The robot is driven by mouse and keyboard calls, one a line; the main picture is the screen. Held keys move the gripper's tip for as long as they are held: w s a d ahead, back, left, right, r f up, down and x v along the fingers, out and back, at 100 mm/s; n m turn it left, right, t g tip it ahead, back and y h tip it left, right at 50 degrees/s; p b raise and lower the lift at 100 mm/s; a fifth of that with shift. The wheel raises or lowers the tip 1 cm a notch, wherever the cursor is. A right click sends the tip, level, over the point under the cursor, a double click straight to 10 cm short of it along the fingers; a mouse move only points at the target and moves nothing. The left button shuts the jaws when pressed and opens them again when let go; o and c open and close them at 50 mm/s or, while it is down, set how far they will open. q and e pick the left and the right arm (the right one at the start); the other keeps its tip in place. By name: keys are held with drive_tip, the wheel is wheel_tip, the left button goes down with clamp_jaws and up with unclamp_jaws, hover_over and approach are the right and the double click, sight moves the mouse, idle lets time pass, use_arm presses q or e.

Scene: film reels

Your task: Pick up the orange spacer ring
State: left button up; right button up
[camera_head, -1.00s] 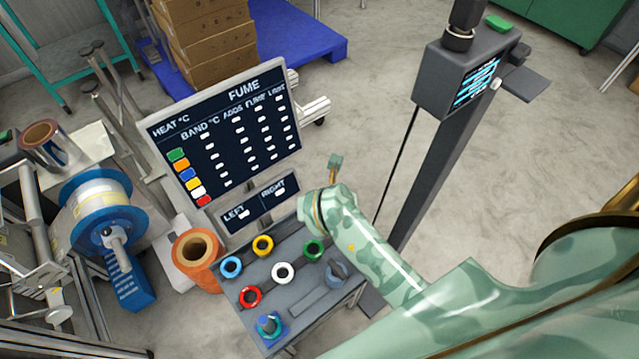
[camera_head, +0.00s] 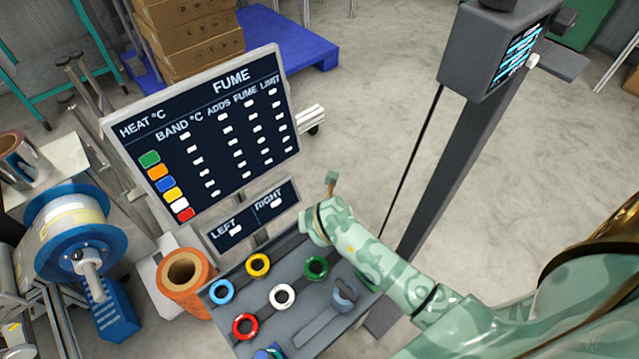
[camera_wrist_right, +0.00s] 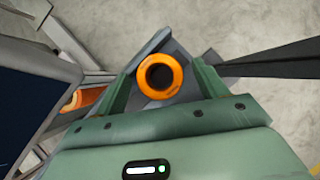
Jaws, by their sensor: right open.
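The orange spacer ring (camera_wrist_right: 178,77) shows in the right wrist view, over a dark grey surface. Its round hole faces the camera. My right gripper (camera_wrist_right: 163,78) is open, with one green finger on each side of the ring and the ring apart from both as seen here. In the head view my right gripper (camera_head: 308,224) is at the far edge of the grey ring table (camera_head: 320,328), and the orange ring is hidden there. My left gripper is not in view.
Blue (camera_head: 211,292), yellow (camera_head: 248,266), white (camera_head: 272,297), red (camera_head: 235,327) and green (camera_head: 307,267) rings stand on the table. A display board (camera_head: 215,130) rises behind it. A dark post (camera_head: 440,180) stands to the right. An orange roll (camera_head: 185,295) stands left.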

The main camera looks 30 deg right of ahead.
drive_tip(key=shift+r, duration=0.2)
drive_tip(key=shift+c, duration=1.2)
drive_tip(key=c, duration=0.9)
drive_tip(key=shift+o, duration=0.2)
